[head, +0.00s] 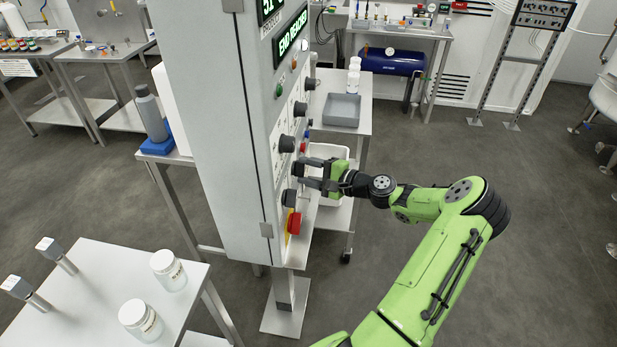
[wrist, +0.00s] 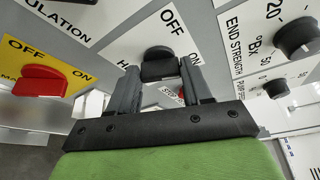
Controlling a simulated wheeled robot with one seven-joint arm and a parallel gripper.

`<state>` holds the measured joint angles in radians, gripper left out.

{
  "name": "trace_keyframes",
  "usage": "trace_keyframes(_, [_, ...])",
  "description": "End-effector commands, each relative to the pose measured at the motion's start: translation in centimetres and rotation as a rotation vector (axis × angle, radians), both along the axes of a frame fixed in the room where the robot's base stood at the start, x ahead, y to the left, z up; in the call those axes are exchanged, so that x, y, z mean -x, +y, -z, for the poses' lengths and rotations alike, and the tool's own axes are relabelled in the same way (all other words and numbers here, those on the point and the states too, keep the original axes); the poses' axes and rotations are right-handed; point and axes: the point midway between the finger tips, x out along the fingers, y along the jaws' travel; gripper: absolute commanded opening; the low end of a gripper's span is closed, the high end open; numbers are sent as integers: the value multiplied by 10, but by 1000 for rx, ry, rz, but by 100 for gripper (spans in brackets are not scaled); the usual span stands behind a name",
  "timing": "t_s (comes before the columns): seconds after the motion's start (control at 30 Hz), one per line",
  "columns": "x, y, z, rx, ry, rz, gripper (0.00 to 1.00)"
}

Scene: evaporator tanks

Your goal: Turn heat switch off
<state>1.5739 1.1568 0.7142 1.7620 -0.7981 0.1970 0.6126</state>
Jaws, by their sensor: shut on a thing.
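The heat switch is a black knob (wrist: 158,66) on a white plate in the wrist view. "OFF" shows above it, and the rest of its label is mostly hidden behind my fingers. My gripper (wrist: 161,72) has one finger on each side of this knob and is shut on it. The knob's exact turn is hard to tell. In the head view my gripper (head: 311,174) reaches from the right to the face of the tall grey control cabinet (head: 215,120), at a black knob (head: 297,170) low on the panel.
A red main switch (wrist: 40,82) on a yellow plate is left of my gripper in the wrist view. A black "End strength" knob (wrist: 297,38) is to the right. In the head view, a table with two jars (head: 168,270) stands front left. The floor at right is clear.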

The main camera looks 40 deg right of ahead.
Motion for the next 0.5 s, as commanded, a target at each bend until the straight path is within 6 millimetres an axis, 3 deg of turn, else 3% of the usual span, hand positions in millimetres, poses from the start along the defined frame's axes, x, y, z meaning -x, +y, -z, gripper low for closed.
trace_keyframes(0.5, [1,1,15,391,-301,-2,18])
